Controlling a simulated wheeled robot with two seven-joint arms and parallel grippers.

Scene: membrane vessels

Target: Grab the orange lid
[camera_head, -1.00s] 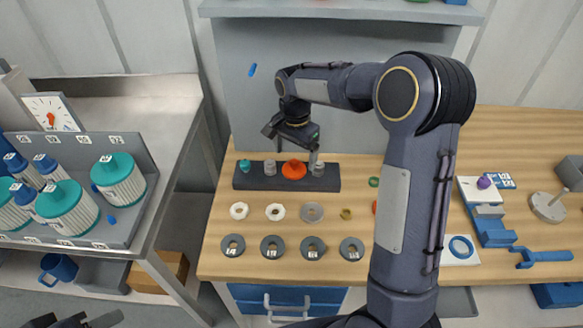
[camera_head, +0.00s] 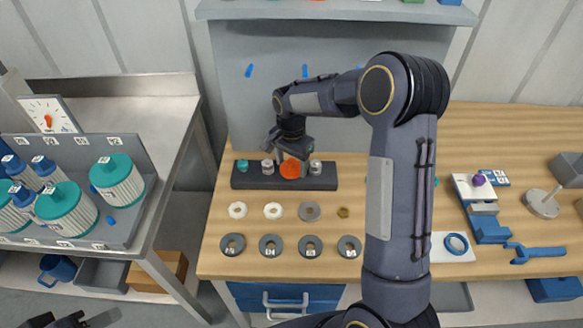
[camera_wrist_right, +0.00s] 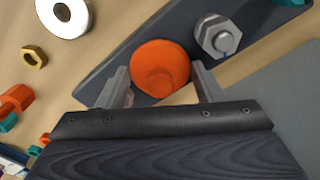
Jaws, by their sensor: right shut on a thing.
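The orange lid (camera_head: 291,169) is a round disc with a raised knob, on the dark rack (camera_head: 255,180) at the back of the wooden table. In the right wrist view the orange lid (camera_wrist_right: 160,66) sits between the two fingers of my right gripper (camera_wrist_right: 160,88). In the head view my right gripper (camera_head: 291,157) reaches down onto the lid from above and is shut on it. The lid appears still at the rack. My left gripper (camera_head: 88,322) shows only in part at the bottom left corner; its jaws are unclear.
A teal piece (camera_head: 242,164) and metal fittings (camera_head: 267,166) stand on the rack beside the lid; another fitting (camera_head: 315,167) is close on the right. Rings and several dark discs (camera_head: 271,245) lie in front. A grey panel (camera_head: 290,100) rises behind.

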